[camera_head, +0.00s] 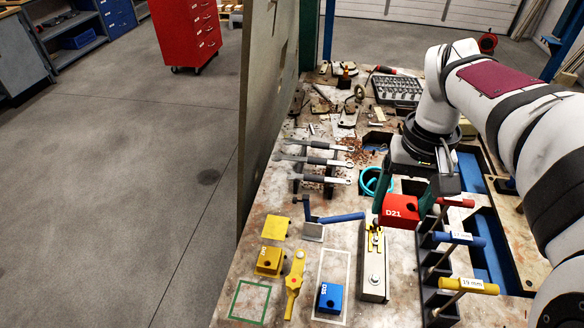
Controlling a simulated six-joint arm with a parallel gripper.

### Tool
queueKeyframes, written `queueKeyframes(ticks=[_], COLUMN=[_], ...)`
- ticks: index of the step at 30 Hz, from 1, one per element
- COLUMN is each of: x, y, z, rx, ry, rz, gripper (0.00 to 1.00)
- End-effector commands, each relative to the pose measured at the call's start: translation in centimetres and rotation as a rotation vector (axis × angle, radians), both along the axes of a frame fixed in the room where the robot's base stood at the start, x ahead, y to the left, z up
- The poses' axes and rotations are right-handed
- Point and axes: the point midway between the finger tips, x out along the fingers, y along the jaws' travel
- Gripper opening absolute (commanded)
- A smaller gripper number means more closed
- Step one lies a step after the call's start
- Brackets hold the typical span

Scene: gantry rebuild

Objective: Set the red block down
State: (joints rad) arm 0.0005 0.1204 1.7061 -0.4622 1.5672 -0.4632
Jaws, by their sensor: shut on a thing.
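The red block (400,212), marked D21, is held between the fingers of my gripper (404,205). My gripper is shut on it. The block is at the upper end of a grey metal fixture (373,278) with yellow parts; I cannot tell whether it touches the fixture or hangs above it. A blue block (329,298) sits inside a white outlined rectangle (318,262) on the bench. A yellow block (269,261) stands to its left. A green outlined square (235,311) on the bench is empty.
A rack (437,300) with red, blue and yellow handled tools stands right of the fixture. A blue-handled tool (335,218) and several wrenches (315,160) lie farther back. A tall panel (262,110) borders the bench's left side.

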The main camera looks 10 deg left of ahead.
Motion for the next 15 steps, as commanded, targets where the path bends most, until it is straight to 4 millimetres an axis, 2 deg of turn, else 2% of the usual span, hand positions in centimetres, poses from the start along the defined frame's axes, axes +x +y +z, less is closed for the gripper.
queueKeyframes(ticks=[8, 11, 15], x=[2.9, 4.3, 6.7], y=[2.5, 3.9, 6.8], z=[-1.2, -1.9, -3.5], rx=[0.000, 0.000, -0.001], ry=[0.002, 0.001, 0.001], rz=[-0.168, -0.259, -0.426], gripper=[0.08, 0.08, 0.08])
